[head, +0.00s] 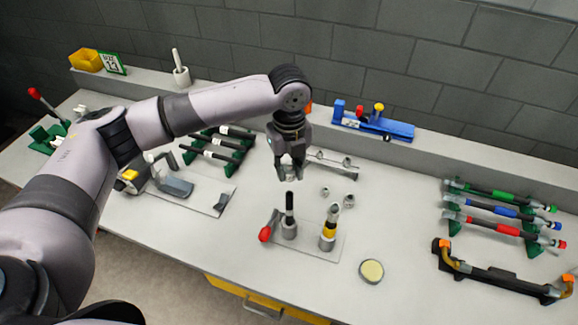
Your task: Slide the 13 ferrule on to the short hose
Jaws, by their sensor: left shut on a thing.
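My left gripper (291,176) points down above the bench, behind and above a short black hose (289,202). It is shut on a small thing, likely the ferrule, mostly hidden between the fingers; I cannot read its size. The short hose stands upright in a grey holder (289,231) on a light plate, beside a lever with a red knob (265,235). The hose's upper end is free, with a gap below the gripper. Loose grey metal fittings (325,192) lie right of the gripper. My right gripper is out of view.
An upright piece with a yellow band (329,229) stands right of the hose. A round tin (371,271) lies in front. Racked coloured hoses (497,229) are at right, black hoses (212,153) at left. A blue tool (375,125) sits on the back ledge.

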